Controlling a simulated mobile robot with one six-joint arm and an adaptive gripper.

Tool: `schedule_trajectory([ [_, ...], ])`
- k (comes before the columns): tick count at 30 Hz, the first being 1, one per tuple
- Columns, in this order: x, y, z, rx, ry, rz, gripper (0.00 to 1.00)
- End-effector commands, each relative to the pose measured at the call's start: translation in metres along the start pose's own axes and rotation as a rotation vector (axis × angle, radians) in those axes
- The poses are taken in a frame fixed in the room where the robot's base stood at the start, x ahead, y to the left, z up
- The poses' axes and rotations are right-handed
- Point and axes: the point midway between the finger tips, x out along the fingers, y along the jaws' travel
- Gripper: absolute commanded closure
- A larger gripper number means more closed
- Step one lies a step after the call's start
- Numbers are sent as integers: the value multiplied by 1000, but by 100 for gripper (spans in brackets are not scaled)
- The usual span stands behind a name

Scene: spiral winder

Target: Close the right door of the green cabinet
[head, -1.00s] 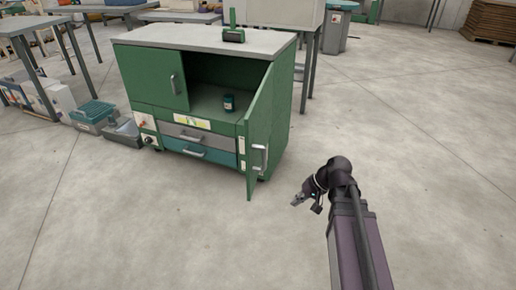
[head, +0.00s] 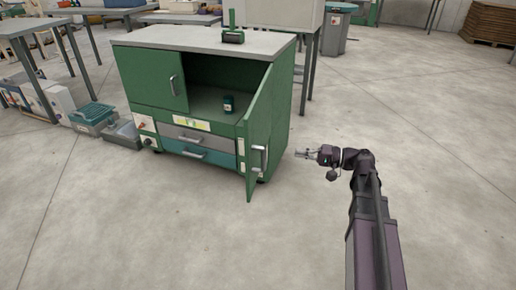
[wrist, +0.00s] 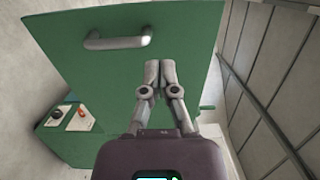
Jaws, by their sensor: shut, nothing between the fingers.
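The green cabinet (head: 203,118) stands left of centre in the head view. Its left door (head: 148,80) is shut. Its right door (head: 259,130) stands wide open, swung out toward the viewer, with a grey handle (head: 259,158) on its outer face. My gripper (head: 298,154) is to the right of this door, pointing left at its outer face, apparently a short way off. In the wrist view my gripper (wrist: 160,66) is shut and empty in front of the green door panel (wrist: 190,35), with the handle (wrist: 118,41) up and to the left.
A small dark green can (head: 228,103) stands inside the open compartment. Two drawers, grey (head: 197,137) and teal (head: 198,153), are shut below. A green device (head: 232,36) sits on the cabinet top. Crates (head: 93,116) lie on the floor at left. The floor at right is clear.

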Motion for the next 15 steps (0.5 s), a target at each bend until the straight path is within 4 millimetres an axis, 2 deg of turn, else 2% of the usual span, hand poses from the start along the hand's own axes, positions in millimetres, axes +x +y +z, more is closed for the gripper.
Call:
schedule_trajectory([
  [15,8,0,1,0,-2,2,100],
])
